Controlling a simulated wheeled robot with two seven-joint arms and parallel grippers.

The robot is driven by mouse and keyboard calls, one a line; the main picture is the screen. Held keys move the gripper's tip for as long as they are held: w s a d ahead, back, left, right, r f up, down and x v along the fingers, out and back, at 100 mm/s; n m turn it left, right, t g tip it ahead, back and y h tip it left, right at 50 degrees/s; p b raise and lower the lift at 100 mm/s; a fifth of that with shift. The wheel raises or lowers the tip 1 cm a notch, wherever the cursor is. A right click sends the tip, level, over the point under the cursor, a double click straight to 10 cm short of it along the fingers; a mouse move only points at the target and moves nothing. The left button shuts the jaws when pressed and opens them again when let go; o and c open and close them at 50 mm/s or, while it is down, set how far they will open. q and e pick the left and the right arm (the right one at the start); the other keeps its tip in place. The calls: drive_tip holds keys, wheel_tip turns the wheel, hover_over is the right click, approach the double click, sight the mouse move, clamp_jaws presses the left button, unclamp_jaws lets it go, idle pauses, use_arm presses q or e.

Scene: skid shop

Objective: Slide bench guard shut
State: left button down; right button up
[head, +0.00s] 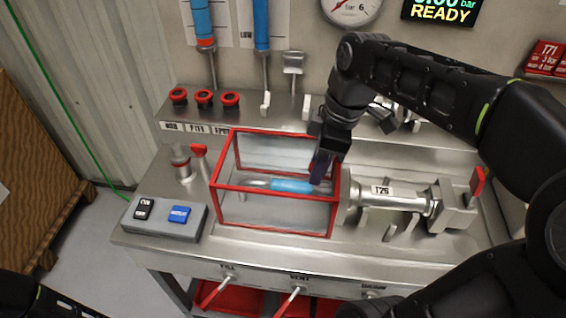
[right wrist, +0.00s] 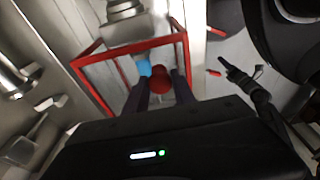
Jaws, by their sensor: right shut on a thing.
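The bench guard (head: 277,229) is a clear box with a red frame on the steel bench. It stands around a blue cylinder (head: 291,186) in line with the fixture. My right gripper (head: 318,178) reaches down at the guard's right end. In the right wrist view its fingers (right wrist: 160,97) are shut on a red knob (right wrist: 159,84) beside the guard's frame (right wrist: 128,52). In the head view the fingers hide the knob. A dark part of my left arm (head: 40,297) shows at the bottom left. A small dark shape in the right wrist view may be my left gripper; its jaws are unclear.
A control box (head: 165,218) with a black and a blue button sits at the bench's left. A metal ram labelled T26 (head: 395,199) lies right of the guard. Red knobs (head: 204,99) line the back ledge. A red-handled lever (head: 199,151) stands left of the guard.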

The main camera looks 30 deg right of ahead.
drive_tip(key=shift+s+d, duration=0.75)
drive_tip(key=shift+d, duration=0.2)
drive_tip(key=shift+s+d, duration=0.55)
drive_tip(key=shift+d, duration=0.15)
drive_tip(key=shift+s+d, duration=0.5)
drive_tip(key=shift+d, duration=0.2)
drive_tip(key=shift+d+b, duration=0.1)
drive_tip(key=shift+b, duration=0.2)
drive_tip(key=shift+s+d, duration=1.05)
drive_tip(key=shift+d, duration=0.25)
drive_tip(key=shift+s+d, duration=0.55)
drive_tip(key=shift+d, duration=0.15)
drive_tip(key=shift+s+d, duration=0.5)
drive_tip(key=shift+d, duration=0.2)
